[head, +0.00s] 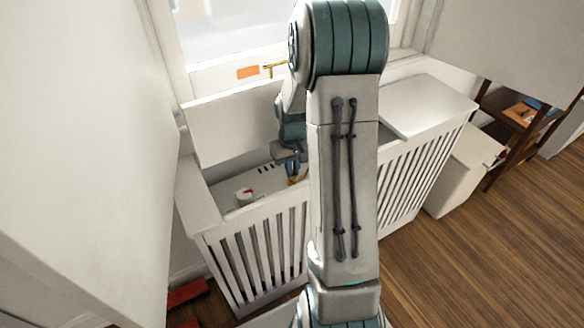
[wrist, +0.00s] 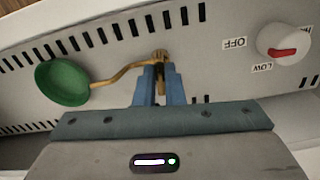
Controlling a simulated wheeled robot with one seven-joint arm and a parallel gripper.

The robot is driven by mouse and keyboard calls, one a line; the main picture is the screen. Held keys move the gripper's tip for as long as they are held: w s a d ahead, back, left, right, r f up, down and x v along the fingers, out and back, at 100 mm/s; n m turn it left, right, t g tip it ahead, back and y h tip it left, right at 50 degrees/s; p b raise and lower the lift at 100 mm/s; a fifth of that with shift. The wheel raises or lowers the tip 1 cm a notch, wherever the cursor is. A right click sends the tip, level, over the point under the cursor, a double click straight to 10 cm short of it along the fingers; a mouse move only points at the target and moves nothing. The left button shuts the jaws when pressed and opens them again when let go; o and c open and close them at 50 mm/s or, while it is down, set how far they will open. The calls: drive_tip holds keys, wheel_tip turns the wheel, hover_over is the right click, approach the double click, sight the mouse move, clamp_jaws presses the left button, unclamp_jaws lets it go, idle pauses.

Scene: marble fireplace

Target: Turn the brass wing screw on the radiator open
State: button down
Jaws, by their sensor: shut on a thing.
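The radiator top (head: 228,190) is a pale grey slotted panel inside the white cabinet. In the wrist view my gripper (wrist: 160,72) has its two blue fingers closed around the brass wing screw (wrist: 161,56). Only the screw's ridged end shows beyond the fingertips, with a bit of brass between them; the rest is hidden. A bent brass rod or tube runs left from there to a round green piece (wrist: 62,83). In the head view my gripper (head: 292,172) is low in the cabinet opening, partly hidden by my arm.
A white dial (wrist: 283,42) with a red pointer sits right of the screw, by OFF and LOW labels. The slatted cabinet front (head: 262,250) and its raised lid (head: 235,130) border the opening. A window (head: 235,30) is behind. Wooden floor is open at right.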

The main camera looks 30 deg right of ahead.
idle(0.3)
drive_tip(key=c, duration=1.5)
unclamp_jaws()
wheel_tip(320, 180, up, 14)
drive_tip(key=shift+f+p, duration=0.1)
drive_tip(key=shift+p, duration=1.05)
drive_tip(key=s+a+r+t+p, duration=0.1)
drive_tip(key=s+a+r+p, duration=0.3)
drive_tip(key=s+r, duration=0.2)
drive_tip(key=s+a+r+t+p, duration=0.1)
drive_tip(key=s+a+r+p, duration=0.3)
drive_tip(key=s+a+r, duration=0.1)
drive_tip(key=s+a+r+p, duration=0.4)
drive_tip(key=s+a+r, duration=0.1)
drive_tip(key=s+r, duration=0.2)
drive_tip(key=shift+s+r+n+t+p, duration=0.15)
drive_tip(key=shift+r+n+t+p, duration=0.15)
drive_tip(key=shift+r+n+t, duration=0.1)
